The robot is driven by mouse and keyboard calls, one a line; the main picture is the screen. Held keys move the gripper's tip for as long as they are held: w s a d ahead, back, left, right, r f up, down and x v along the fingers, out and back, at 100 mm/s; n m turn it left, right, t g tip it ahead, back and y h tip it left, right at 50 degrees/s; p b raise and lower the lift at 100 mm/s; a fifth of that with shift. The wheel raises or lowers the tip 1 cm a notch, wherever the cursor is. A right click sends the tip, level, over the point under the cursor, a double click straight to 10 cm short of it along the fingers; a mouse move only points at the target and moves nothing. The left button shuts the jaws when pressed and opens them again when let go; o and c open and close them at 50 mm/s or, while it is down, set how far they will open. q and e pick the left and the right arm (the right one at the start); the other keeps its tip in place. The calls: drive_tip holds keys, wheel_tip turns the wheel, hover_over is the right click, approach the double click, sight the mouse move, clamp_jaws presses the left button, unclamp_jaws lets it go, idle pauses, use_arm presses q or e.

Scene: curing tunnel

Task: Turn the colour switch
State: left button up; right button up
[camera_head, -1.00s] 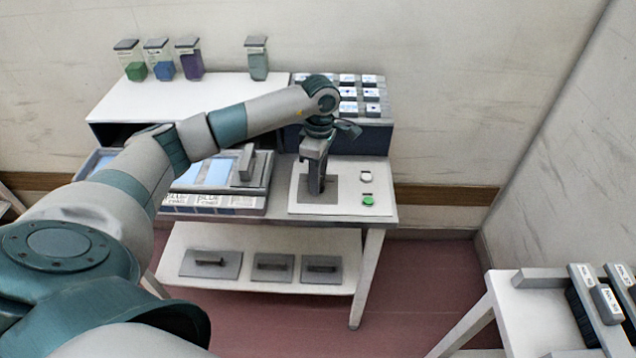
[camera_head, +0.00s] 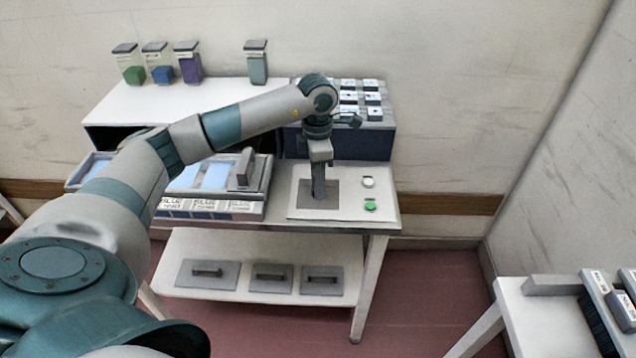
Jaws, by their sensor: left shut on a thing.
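The colour switch sits on a grey square plate (camera_head: 330,206) on a white panel (camera_head: 350,212) at the right of the work table. My left gripper (camera_head: 318,196) points straight down over this plate. It is shut on the switch's knob, which the fingers hide almost wholly. I cannot read the switch's setting. A white button (camera_head: 368,182) and a green button (camera_head: 370,206) are on the panel, just right of the plate. My right gripper is not in view.
A tray unit (camera_head: 268,172) with pale blue windows and BLUE labels stands left of the panel. A dark box (camera_head: 378,143) with labelled blocks stands behind the gripper. Several coloured jars (camera_head: 190,64) line the back shelf. A second table (camera_head: 530,310) is at lower right.

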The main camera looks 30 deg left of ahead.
use_arm(q)
drive_tip(key=shift+r, duration=0.15)
drive_tip(key=o, duration=1)
drive_tip(key=shift+w+r, duration=0.1)
drive_tip(key=shift+r, duration=0.4)
drive_tip(key=shift+w+a+r+b, duration=0.15)
drive_tip(key=shift+r+b, duration=0.35)
drive_tip(key=shift+r, duration=2.2)
drive_tip(key=shift+w+a+r+b, duration=0.1)
drive_tip(key=shift+r+b, duration=0.35)
drive_tip(key=shift+r, duration=2.25)
drive_tip(key=shift+w+a+r+b, duration=0.15)
drive_tip(key=shift+r+b, duration=0.35)
drive_tip(key=shift+r, duration=2.2)
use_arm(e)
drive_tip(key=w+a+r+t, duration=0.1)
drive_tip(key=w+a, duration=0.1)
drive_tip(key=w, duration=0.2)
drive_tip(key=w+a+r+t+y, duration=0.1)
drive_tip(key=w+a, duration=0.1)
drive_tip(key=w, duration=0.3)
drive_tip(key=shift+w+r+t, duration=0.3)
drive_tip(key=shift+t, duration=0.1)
use_arm(q)
drive_tip(key=shift+s+f, duration=0.1)
drive_tip(key=shift+s, duration=0.1)
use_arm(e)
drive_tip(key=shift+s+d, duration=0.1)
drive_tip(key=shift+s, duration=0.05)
